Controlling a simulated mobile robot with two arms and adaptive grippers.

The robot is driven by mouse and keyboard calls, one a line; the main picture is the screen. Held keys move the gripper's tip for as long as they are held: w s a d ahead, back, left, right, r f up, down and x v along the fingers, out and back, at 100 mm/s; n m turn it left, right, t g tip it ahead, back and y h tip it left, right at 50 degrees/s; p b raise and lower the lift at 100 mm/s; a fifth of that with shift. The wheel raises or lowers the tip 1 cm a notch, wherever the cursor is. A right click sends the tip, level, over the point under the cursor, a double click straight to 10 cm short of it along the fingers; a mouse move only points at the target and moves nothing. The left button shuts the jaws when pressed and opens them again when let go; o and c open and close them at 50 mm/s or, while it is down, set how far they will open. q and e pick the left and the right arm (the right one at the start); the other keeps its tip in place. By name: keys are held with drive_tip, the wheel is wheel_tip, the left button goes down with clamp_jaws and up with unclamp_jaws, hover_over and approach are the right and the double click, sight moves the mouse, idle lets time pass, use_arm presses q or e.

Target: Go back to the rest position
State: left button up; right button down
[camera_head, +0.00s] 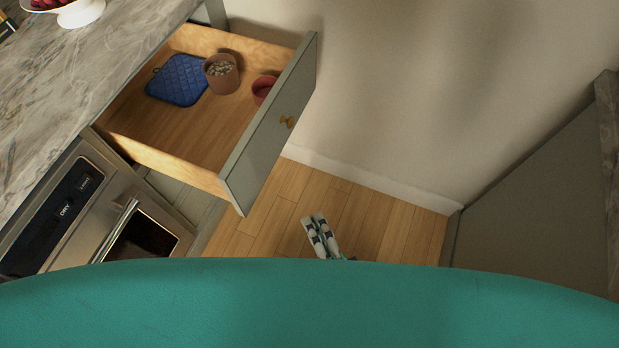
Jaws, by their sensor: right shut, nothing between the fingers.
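My right gripper (321,236) shows low in the middle of the head view, above the wooden floor. Its two pale fingers with dark pads lie side by side, shut and empty. It is apart from the open drawer, to the right of and below the drawer front. The rest of my right arm is hidden behind my own teal body, which fills the bottom of the view. My left gripper is not in view.
An open drawer (272,133) juts out from under the marble counter (70,80), holding a blue pot holder (179,80), a brown pot (221,73) and a red cup (263,89). An oven (100,210) is at left. A cabinet (545,200) stands at right. Floor shows between.

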drive_tip(key=s+d+f+n+g+h+p, duration=0.1)
drive_tip(key=s+d+f+n+g, duration=0.15)
drive_tip(key=f, duration=0.65)
drive_tip(key=s+d+f+n+g+h, duration=0.1)
drive_tip(key=d+f+n+g, duration=0.25)
drive_tip(key=f, duration=0.55)
drive_tip(key=s+d+f+n+g+h+p, duration=0.1)
drive_tip(key=s+d+f+n+g+h, duration=0.2)
drive_tip(key=f, duration=0.5)
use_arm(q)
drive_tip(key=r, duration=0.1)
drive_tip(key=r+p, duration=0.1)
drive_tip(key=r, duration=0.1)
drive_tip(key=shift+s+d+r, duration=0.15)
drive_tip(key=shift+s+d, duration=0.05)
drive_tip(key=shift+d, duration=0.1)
use_arm(e)
drive_tip(key=s+d+f+n+g+h, duration=0.2)
drive_tip(key=s+d+f+n+g, duration=0.4)
drive_tip(key=s+d+f, duration=0.7)
drive_tip(key=shift+s+d+h, duration=0.3)
drive_tip(key=shift+s+d, duration=0.45)
drive_tip(key=shift+s, duration=0.4)
